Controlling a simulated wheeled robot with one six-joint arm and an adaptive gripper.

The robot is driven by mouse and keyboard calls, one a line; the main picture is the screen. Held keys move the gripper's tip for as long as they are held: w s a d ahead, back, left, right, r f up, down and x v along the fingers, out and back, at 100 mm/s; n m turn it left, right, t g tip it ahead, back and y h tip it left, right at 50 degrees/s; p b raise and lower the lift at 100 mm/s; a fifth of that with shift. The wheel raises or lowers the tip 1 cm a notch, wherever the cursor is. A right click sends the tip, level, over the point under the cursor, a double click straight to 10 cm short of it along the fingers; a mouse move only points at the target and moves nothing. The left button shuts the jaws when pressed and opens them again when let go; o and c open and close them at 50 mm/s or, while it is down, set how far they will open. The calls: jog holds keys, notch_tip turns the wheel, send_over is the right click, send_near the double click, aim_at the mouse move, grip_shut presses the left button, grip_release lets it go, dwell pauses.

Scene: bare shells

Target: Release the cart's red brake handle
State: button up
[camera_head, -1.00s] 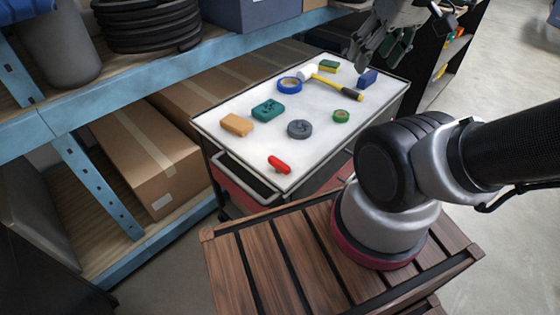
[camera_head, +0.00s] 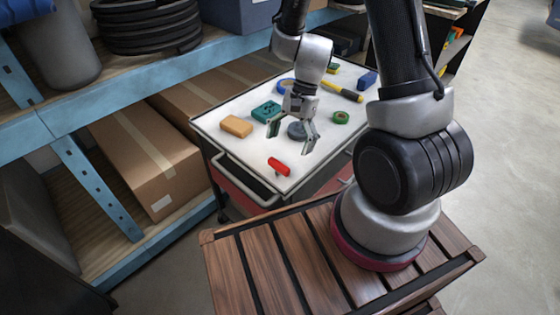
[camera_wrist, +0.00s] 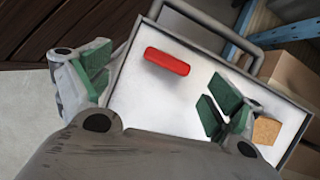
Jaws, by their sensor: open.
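The red brake handle (camera_head: 279,167) is a short red bar near the front edge of the white-topped cart (camera_head: 219,125). It also shows in the wrist view (camera_wrist: 167,61), near the cart's edge, lying between the two fingers in the picture. My gripper (camera_head: 292,146) is above the cart top, pointing down, just behind the handle. In the wrist view my gripper (camera_wrist: 155,95) has its green-padded fingers wide apart, with nothing between the pads. The fingers do not appear to touch the handle.
The cart's push bar (camera_head: 247,190) is at the front. Blue shelving (camera_head: 103,188) with cardboard boxes (camera_head: 150,150) stands left.

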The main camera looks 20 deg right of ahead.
aim_at(280, 163)
jog(key=shift+m+t, duration=0.3)
jog(key=shift+m, duration=0.6)
jog(key=x, duration=0.5)
jog(key=w+x, duration=0.1)
jog(key=x, duration=0.1)
jog(key=shift+a+f, duration=0.25)
jog(key=c, duration=1)
